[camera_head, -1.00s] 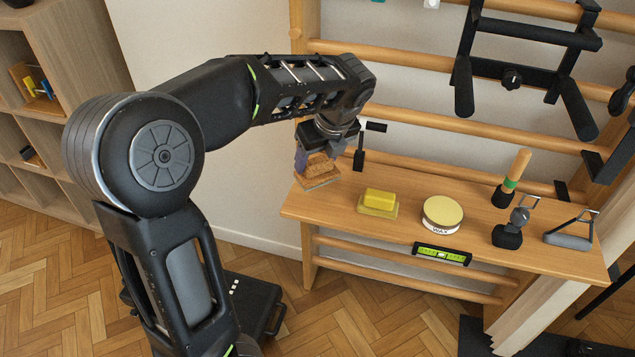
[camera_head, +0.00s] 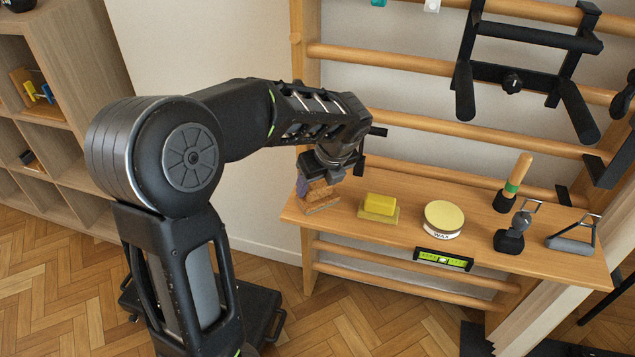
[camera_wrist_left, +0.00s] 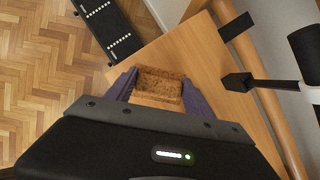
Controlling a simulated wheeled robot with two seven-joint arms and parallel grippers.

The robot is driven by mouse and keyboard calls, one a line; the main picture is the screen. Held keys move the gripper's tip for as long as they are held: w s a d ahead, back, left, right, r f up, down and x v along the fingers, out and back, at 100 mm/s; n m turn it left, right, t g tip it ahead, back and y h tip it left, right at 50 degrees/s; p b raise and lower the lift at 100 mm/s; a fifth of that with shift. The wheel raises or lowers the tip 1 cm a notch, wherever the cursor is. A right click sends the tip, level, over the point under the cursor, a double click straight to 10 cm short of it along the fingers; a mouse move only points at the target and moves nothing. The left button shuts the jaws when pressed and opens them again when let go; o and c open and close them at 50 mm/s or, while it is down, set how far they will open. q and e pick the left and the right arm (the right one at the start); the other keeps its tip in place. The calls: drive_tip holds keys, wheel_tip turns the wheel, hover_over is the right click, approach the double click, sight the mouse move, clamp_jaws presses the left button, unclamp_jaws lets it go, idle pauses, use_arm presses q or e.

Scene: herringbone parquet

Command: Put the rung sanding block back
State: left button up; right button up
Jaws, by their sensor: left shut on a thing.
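The rung sanding block (camera_head: 321,193) is a brown, cork-like block with a paler lower part. My left gripper (camera_head: 318,185) is shut on it at the left end of the wooden shelf (camera_head: 400,243). In the left wrist view, the block (camera_wrist_left: 159,84) sits between the two purple fingers of my gripper (camera_wrist_left: 160,92). In the head view the block looks tilted and my gripper partly covers it. I cannot tell whether its underside touches the shelf. My right gripper is not in view.
A black bracket (camera_head: 362,160) stands behind. Wall bars rise at the back.

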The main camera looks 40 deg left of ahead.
use_arm(q)
drive_tip(key=o, duration=1.4)
drive_tip(key=shift+r, duration=0.1)
drive_tip(key=p+v, duration=0.1)
drive_tip(key=v, duration=1.1)
